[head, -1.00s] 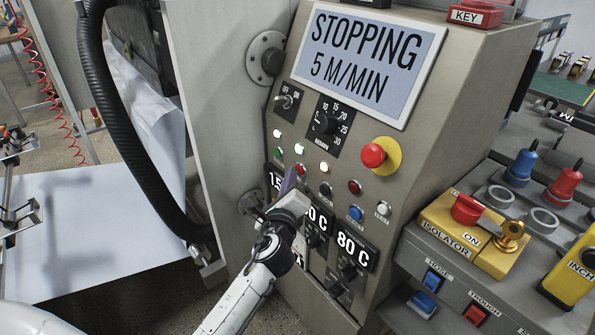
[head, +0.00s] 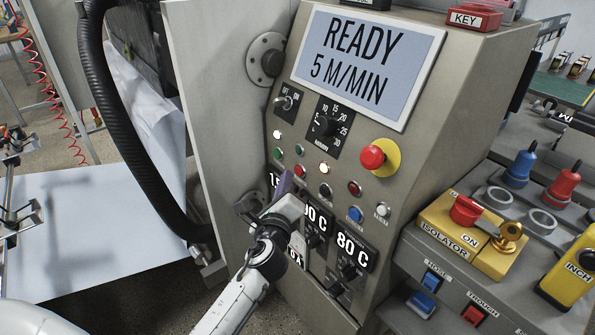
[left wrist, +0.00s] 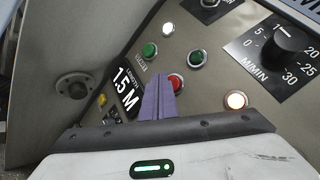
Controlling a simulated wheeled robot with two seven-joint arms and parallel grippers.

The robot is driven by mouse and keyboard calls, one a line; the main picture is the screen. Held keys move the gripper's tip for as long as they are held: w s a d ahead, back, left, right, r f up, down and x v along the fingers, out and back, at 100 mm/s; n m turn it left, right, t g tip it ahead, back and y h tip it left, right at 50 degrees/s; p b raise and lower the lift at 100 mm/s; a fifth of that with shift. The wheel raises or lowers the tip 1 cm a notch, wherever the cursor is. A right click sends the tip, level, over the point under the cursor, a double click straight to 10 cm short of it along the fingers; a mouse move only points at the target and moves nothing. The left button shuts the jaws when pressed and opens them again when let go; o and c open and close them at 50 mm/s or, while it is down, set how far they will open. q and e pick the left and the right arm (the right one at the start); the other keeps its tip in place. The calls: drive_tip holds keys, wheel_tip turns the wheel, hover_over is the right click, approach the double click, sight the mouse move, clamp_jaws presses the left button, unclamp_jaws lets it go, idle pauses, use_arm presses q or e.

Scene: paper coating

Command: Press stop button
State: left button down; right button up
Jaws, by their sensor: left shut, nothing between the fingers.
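The sloped control panel (head: 400,185) has a small red button (head: 300,170) in its button rows, below a green button (head: 299,150). Its label cannot be read. My left gripper (head: 286,184) is shut and empty, its purple fingertips just below and left of the red button. In the left wrist view the fingertips (left wrist: 158,98) overlap the left edge of the red button (left wrist: 176,84); a gap to it cannot be judged. A larger red mushroom button (head: 372,157) on a yellow disc sits to the right. The display (head: 365,65) reads "READY 5 M/MIN". My right gripper is not in view.
A speed knob (head: 326,126) and an on/off switch (head: 287,103) sit above the buttons. Readouts, including "80 C" (head: 352,245), and knobs lie below. A yellow isolator box (head: 470,235) stands at right. A black hose (head: 125,150) hangs at left.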

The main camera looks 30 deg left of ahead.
use_arm(q)
drive_tip(key=s, duration=0.1)
drive_tip(key=s+a+p, duration=0.1)
drive_tip(key=s, duration=0.1)
drive_tip(key=s+a, duration=0.1)
drive_tip(key=shift+s, duration=0.35)
idle(0.8)
drive_tip(key=s+d+f+n+g+h, duration=0.2)
drive_tip(key=s+d+f+n, duration=0.25)
drive_tip(key=f, duration=0.25)
drive_tip(key=s+d+f+n+g+h, duration=0.2)
drive_tip(key=s+d+f+n+h, duration=0.15)
drive_tip(key=s+f+n, duration=0.35)
drive_tip(key=s+d+f+n+g+h, duration=0.3)
drive_tip(key=s+d+f+n, duration=0.5)
drive_tip(key=s+d, duration=0.3)
drive_tip(key=s+h, duration=0.1)
drive_tip(key=s, duration=0.2)
drive_tip(key=shift+f, duration=0.15)
